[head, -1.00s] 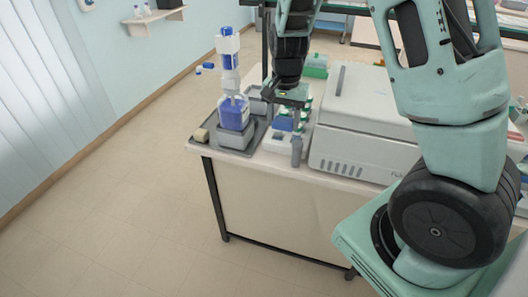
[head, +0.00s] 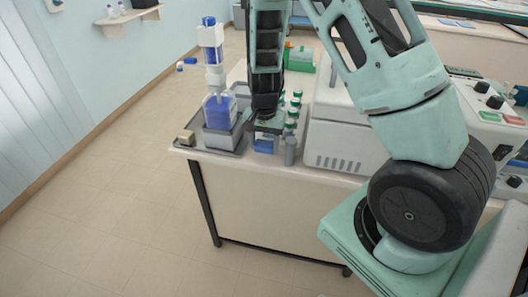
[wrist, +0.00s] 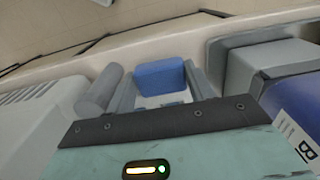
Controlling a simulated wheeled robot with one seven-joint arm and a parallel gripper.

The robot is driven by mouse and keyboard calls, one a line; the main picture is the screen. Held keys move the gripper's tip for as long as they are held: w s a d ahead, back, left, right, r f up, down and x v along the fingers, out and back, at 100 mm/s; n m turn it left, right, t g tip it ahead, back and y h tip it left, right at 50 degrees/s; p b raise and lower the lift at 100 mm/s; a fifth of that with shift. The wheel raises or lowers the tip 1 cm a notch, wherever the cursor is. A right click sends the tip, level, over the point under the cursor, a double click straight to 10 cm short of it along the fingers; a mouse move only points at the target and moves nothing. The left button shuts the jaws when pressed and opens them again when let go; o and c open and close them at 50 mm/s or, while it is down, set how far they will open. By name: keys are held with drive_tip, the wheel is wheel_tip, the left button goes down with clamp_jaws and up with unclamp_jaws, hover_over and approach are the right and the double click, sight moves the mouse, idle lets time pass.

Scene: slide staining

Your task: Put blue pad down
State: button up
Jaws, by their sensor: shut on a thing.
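The blue pad (head: 264,145) is a small blue block near the front edge of the bench, between the grey tray and the white machine. It also shows in the wrist view (wrist: 160,75), between the two fingers. My gripper (head: 266,127) points down and is shut on the pad; its fingertips also show in the wrist view (wrist: 160,88). A pale surface with small blue marks shows below the pad in the wrist view. I cannot tell whether the pad touches what is under it.
A grey cylinder (head: 290,151) stands close on the right, with several green-capped vials (head: 293,115) behind it. A blue bottle (head: 220,112) stands in the grey tray (head: 238,152) at the left. The large white machine (head: 345,145) blocks the right side.

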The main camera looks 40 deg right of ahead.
sight(264, 153)
drive_tip(key=shift+f, duration=1.9)
drive_tip(key=shift+f, duration=0.2)
drive_tip(key=o, duration=0.9)
drive_tip(key=shift+o, duration=0.2)
